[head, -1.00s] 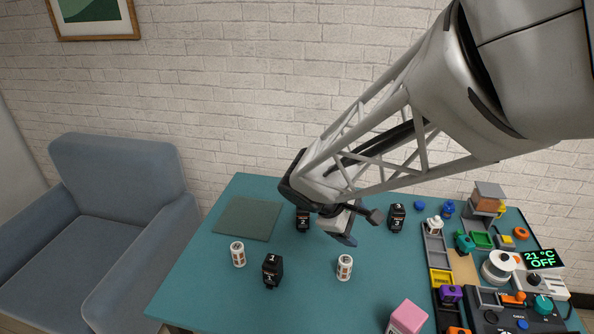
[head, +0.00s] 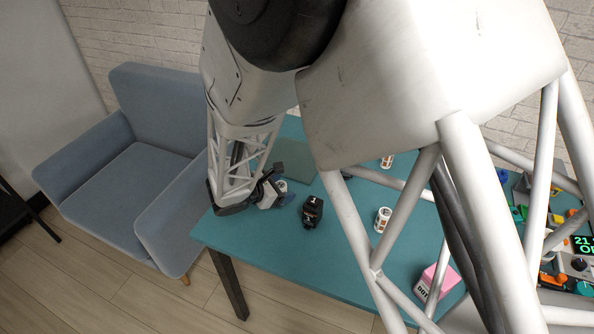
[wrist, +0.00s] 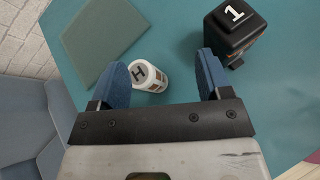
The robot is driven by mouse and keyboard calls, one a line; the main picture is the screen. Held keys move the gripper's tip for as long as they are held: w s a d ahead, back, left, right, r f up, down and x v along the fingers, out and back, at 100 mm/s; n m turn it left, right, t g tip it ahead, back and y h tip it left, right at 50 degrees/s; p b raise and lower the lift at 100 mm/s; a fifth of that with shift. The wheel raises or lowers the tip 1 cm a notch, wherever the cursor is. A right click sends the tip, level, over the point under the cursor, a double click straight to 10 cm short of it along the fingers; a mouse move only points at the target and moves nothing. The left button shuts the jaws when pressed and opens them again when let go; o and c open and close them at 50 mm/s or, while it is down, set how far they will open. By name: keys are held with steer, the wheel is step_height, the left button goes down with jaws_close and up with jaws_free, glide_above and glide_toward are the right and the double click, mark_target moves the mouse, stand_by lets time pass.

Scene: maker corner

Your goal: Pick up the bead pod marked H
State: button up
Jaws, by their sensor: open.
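The bead pod marked H (wrist: 154,83) is a small white cylinder with an H on its top and brown marks on its side. In the wrist view it stands on the table ahead of my gripper (wrist: 163,62), between the lines of the blue fingers and nearer the left one. The fingers are wide apart and empty. In the head view my gripper (head: 273,194) is low at the table's left side. The pod (head: 282,186) is mostly hidden there behind it.
A black block marked 1 (wrist: 233,32) stands close to the right finger; it also shows in the head view (head: 312,212). Other white pods (head: 383,219) (head: 387,161) and a pink box (head: 437,282) stand to the right. A flat green mat (wrist: 100,42) lies behind the pod.

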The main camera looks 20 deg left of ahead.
steer(key=s+a+f+n, duration=0.1)
steer(key=a+f+n+t+y, duration=0.1)
steer(key=a+f, duration=0.1)
steer(key=s+a+f+n+t, duration=0.1)
steer(key=f+n, duration=0.1)
steer(key=shift+s+a, duration=0.3)
steer(key=shift+a, duration=0.1)
steer(key=shift+w, duration=0.1)
steer(key=shift+x, duration=1.25)
steer(key=shift+x, duration=2.6)
steer(key=shift+f, duration=0.15)
steer(key=c, duration=1)
